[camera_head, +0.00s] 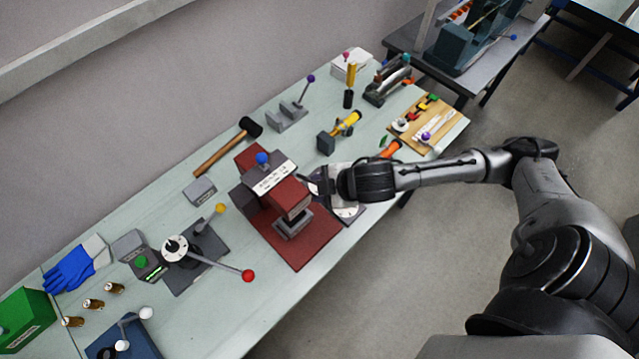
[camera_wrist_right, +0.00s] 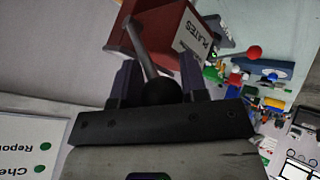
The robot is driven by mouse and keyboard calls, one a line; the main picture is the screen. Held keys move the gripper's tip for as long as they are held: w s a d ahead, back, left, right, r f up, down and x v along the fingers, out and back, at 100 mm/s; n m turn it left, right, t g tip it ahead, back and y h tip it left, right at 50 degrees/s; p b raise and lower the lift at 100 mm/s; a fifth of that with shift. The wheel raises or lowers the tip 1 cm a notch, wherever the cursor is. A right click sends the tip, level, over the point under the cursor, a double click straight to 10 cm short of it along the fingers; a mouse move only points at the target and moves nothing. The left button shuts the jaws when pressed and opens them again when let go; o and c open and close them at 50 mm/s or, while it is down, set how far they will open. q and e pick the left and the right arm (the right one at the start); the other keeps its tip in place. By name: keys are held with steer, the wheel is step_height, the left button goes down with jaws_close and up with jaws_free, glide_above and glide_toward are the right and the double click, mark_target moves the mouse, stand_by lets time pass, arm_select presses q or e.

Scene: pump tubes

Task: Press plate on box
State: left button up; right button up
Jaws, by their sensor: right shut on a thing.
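In the head view a press-like device stands on a dark red base (camera_head: 305,250). It has a white lettered strip (camera_head: 270,180), a blue knob (camera_head: 262,158) and a red block (camera_head: 288,196) above a grey square frame (camera_head: 293,223). My right gripper (camera_head: 318,187) is just right of the device; its fingertips are hard to make out there. In the right wrist view the right gripper (camera_wrist_right: 158,85) is shut on a dark ball knob (camera_wrist_right: 160,92) with a grey rod (camera_wrist_right: 145,48). A red box (camera_wrist_right: 160,25) with a PLATES label (camera_wrist_right: 192,38) is beyond it. I cannot pick out a separate plate.
The pale green table also holds a hammer (camera_head: 222,150), a small grey box (camera_head: 199,191), a lever device with a red knob (camera_head: 248,275), blue gloves (camera_head: 75,265) and a wooden tray of coloured parts (camera_head: 428,121).

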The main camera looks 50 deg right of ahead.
steer(key=shift+s+f, duration=0.1)
steer(key=shift+f, duration=0.1)
steer(key=shift+s+f+b, duration=0.2)
steer(key=shift+f+b, duration=0.35)
steer(key=shift+b, duration=0.2)
steer(key=shift+o, duration=0.2)
steer(key=shift+s+f+t+b, duration=0.2)
steer(key=shift+f+t+b, duration=0.1)
steer(key=shift+b, duration=0.15)
steer(key=shift+r, duration=0.1)
steer(key=shift+o, duration=0.2)
steer(key=shift+s+f+t+b, duration=0.3)
steer(key=shift+f+t+b, duration=0.2)
steer(key=shift+f+b, duration=0.55)
steer(key=shift+r+b, duration=0.3)
